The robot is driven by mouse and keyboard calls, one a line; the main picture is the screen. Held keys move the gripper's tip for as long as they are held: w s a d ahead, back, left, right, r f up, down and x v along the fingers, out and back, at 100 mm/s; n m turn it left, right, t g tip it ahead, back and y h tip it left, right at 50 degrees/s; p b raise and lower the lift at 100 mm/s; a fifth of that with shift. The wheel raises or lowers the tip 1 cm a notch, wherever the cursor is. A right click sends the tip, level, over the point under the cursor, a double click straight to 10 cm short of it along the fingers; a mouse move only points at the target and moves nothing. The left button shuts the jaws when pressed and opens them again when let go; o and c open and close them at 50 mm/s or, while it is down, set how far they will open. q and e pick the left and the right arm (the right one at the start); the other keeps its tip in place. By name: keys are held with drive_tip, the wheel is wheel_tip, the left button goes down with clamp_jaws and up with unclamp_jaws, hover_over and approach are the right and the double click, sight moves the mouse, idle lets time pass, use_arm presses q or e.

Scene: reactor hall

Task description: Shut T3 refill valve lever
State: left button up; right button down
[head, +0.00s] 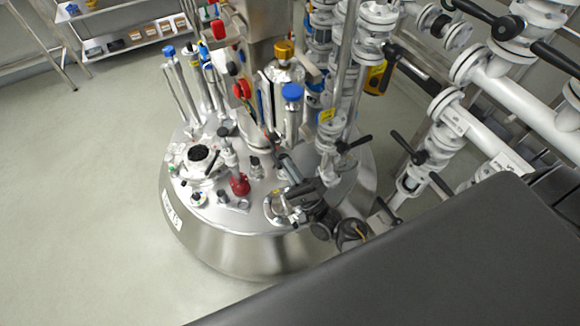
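The steel vessel (245,258) stands on the floor, with a label that seems to end in T3 (172,210) on its side. Its lid carries many fittings. A black lever handle (353,144) sits on the pipe to the right. My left gripper is not in view.
White flanged pipes with black handles (407,147) crowd the right side. Blue-capped tubes (292,93) and a red fitting (240,184) rise from the lid. A shelf (125,45) stands at the back left. The floor at left (80,200) is clear.

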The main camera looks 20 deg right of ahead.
drive_tip(key=s+d+f+b, duration=0.3)
drive_tip(key=s+d, duration=0.3)
drive_tip(key=s, duration=0.3)
drive_tip(key=shift+s+f+b, duration=0.2)
drive_tip(key=shift+f+b, duration=0.05)
drive_tip(key=shift+b, duration=0.1)
